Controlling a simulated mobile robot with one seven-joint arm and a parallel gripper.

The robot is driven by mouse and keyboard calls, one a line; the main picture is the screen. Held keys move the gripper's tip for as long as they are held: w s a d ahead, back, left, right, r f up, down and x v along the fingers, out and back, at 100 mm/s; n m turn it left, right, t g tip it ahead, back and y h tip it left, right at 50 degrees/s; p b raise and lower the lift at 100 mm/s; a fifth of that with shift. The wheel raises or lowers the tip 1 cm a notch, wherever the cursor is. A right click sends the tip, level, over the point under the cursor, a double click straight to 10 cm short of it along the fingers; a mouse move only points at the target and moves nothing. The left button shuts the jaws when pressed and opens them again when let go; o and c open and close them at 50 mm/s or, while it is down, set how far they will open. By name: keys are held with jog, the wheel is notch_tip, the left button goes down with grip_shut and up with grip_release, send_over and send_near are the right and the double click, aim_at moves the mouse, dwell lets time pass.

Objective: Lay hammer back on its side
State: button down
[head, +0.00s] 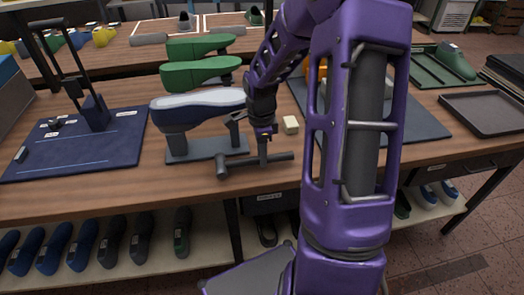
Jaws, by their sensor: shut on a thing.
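The hammer (279,157) is dark grey, with its short cylindrical head (222,165) at the left and its handle running right. It is roughly level, close over or on the wooden bench near the front edge; I cannot tell whether it touches the wood. My gripper (263,158) points down and is shut on the handle, partly hiding it. The fingertips are small and dark, so the exact grip is hard to see.
A navy and white shoe last (200,105) on a grey stand (195,150) is just behind the hammer. A pale block (290,125) lies right of my gripper. A blue mat (75,148) is at left, a dark tray (485,112) at right. Green lasts (200,72) stand behind.

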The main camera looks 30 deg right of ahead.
jog(key=shift+f, duration=0.5)
jog(key=shift+c, duration=2.4)
grip_release()
notch_tip(320, 180, up, 18)
jog(key=p, duration=0.1)
jog(key=shift+f+p, duration=0.25)
jog(key=shift+p, duration=0.05)
jog(key=shift+w+a, duration=0.1)
jog(key=shift+a, duration=0.05)
